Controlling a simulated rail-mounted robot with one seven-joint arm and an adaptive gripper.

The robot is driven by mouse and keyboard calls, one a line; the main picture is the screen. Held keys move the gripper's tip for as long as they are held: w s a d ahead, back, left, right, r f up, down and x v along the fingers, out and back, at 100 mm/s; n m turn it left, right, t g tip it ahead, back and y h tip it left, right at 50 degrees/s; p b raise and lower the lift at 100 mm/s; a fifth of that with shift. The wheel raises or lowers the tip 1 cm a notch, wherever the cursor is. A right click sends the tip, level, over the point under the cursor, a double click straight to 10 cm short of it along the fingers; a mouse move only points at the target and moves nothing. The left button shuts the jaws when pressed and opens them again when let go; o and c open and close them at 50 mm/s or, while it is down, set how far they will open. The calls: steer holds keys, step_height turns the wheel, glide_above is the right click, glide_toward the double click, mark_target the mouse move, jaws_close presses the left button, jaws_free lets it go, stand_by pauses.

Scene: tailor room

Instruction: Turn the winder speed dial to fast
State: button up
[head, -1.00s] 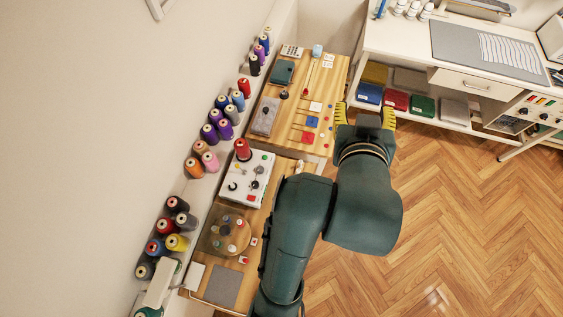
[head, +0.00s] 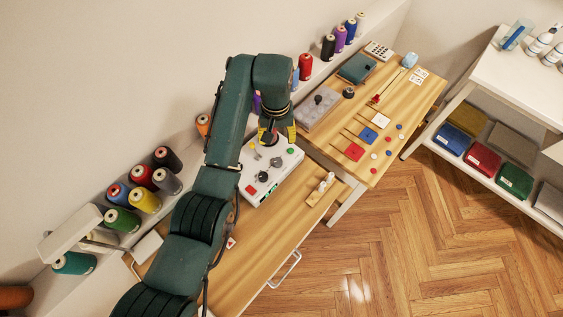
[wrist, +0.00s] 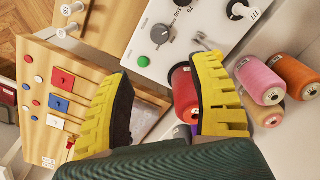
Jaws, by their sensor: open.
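The white winder panel (head: 255,195) stands on the wooden bench in the head view, with dark knobs (head: 262,176), a red button and a green button on top. In the wrist view its face shows at the top with a grey-green dial (wrist: 160,33), a black knob (wrist: 238,11) and a small metal lever (wrist: 203,40). I cannot tell which is the speed dial or read its setting. My gripper (head: 277,134) is open over the panel's far end. A red thread spool (wrist: 185,92) shows between its yellow fingers in the wrist view, not clearly touched.
Several thread spools (head: 143,199) stand on the ledge along the wall. Pink and orange spools (wrist: 262,82) lie close to the right finger in the wrist view. A second bench (head: 405,100) with coloured squares adjoins at the right. Open floor lies in front.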

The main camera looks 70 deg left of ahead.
mark_target(278, 161)
step_height(278, 161, down, 14)
steer(key=shift+f+b, duration=0.2)
steer(key=shift+b, duration=0.85)
jaws_close()
steer(key=shift+r+m, duration=0.1)
steer(key=shift+m, duration=0.2)
steer(key=m+p, duration=0.3)
steer(key=m, duration=0.1)
steer(key=m+p, duration=0.1)
steer(key=m, duration=0.5)
steer(key=shift+m, duration=0.4)
steer(key=m+p, duration=0.1)
steer(key=m, duration=0.5)
steer(key=shift+d, duration=0.1)
steer(key=m, duration=0.5)
steer(key=shift+m+p, duration=0.3)
steer(key=shift+m, duration=0.1)
steer(key=shift+f, duration=0.2)
